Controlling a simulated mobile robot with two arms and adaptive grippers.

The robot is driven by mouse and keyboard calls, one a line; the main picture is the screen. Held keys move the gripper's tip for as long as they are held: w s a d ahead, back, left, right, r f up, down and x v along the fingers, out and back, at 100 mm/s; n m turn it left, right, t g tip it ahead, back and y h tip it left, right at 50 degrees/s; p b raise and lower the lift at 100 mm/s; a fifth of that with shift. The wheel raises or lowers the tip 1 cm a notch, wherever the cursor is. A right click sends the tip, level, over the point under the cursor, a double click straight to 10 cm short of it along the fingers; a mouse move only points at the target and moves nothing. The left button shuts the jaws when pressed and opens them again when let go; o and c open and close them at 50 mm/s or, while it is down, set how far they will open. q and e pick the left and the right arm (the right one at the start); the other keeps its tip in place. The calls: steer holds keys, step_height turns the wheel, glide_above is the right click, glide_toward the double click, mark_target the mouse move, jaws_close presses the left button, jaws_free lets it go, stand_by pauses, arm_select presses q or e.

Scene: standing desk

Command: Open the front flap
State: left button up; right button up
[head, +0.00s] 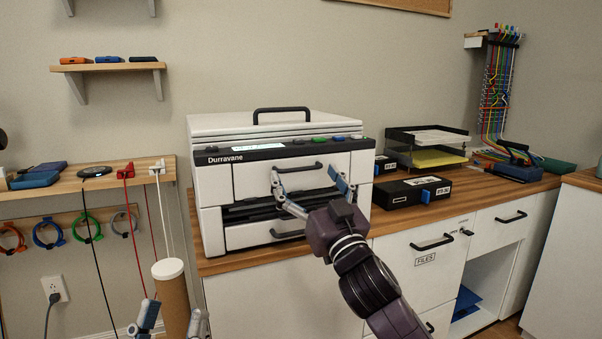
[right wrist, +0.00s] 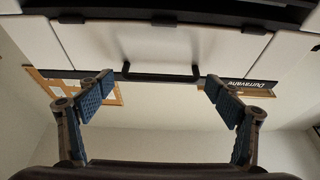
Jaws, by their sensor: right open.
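The white printer (head: 207,185) marked Durravane stands on the desk. Its front flap (head: 245,183) is a white panel with a dark bar handle (head: 297,168), and it looks shut and upright. My right gripper (head: 308,182) is open in front of the flap, one finger at each side of the handle. In the right wrist view, which is upside down, the flap (right wrist: 150,45) and handle (right wrist: 160,76) show beyond the spread fingers (right wrist: 158,92), with nothing held. My left gripper (head: 172,323) is low at the bottom edge, fingers apart, partly cut off.
Below the flap are a dark slot (head: 245,213) and a lower drawer with its own handle (head: 287,235). Black boxes (head: 412,190) and a paper tray (head: 430,150) stand right of the printer. A cardboard tube (head: 173,295) stands near my left gripper. Cables hang from the left shelf (head: 75,183).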

arm_select(q)
steer(key=shift+s+a+r+t+h, duration=0.15)
steer(key=shift+s+r+t+h, duration=0.25)
steer(key=shift+s+r+t, duration=0.35)
arm_select(e)
steer(key=shift+x, duration=1.2)
arm_select(q)
steer(key=shift+s, duration=0.15)
arm_select(e)
steer(key=shift+c, duration=0.4)
steer(key=c, duration=1.3)
